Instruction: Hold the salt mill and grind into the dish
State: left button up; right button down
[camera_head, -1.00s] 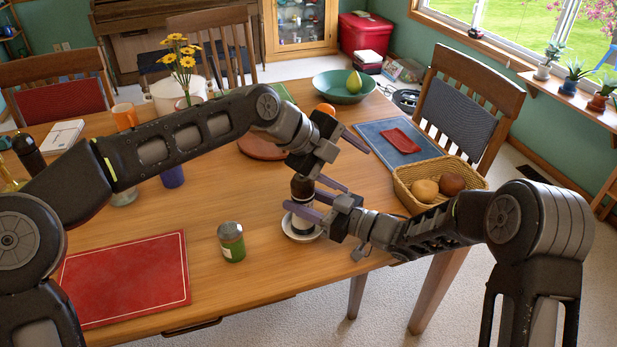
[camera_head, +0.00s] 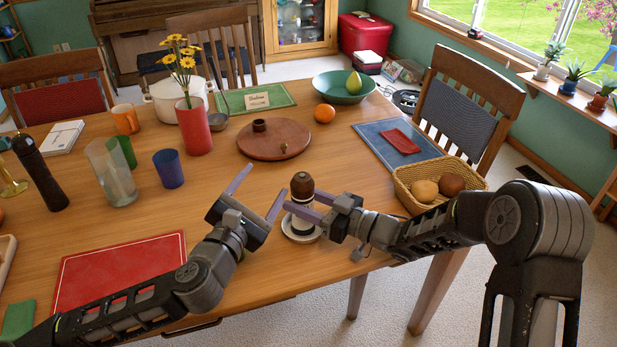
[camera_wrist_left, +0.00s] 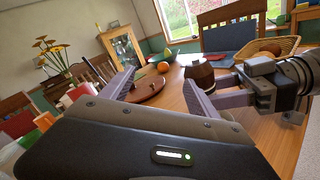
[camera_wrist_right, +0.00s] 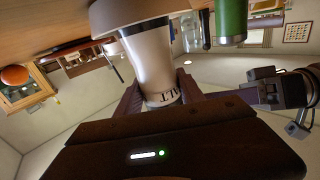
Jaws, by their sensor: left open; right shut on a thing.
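The salt mill (camera_head: 302,184) has a brown wooden top and a white body with dark bands. It stands upright over a small white dish (camera_head: 301,238). My right gripper (camera_head: 302,205) is shut around the mill's body; the right wrist view shows the white body (camera_wrist_right: 157,65) with part of its lettering between the fingers. My left gripper (camera_head: 264,182) is open and empty, left of the mill and apart from it. The left wrist view shows the mill's brown top (camera_wrist_left: 200,72) just beyond the right finger. Whether the mill touches the dish is unclear.
A red placemat (camera_head: 120,270) lies at left front. The green jar (camera_wrist_right: 230,20) is mostly hidden behind my left arm in the head view. A round wooden board (camera_head: 273,141) is behind, and a basket (camera_head: 410,192) with round items is at right.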

aim_at(308, 178)
pick_arm(q)
jog(key=s+d+f+n+g+h, duration=0.1)
jog(key=s+d+f+n+h, duration=0.1)
jog(key=s+d+f+n, duration=0.1)
jog(key=shift+s+d+n, duration=0.45)
jog(key=shift+s+n, duration=0.2)
jog(key=shift+n, duration=0.55)
jog(key=x, duration=1.2)
jog(key=shift+d+f, duration=0.1)
jog(key=shift+d, duration=0.05)
jog(key=c, duration=1.4)
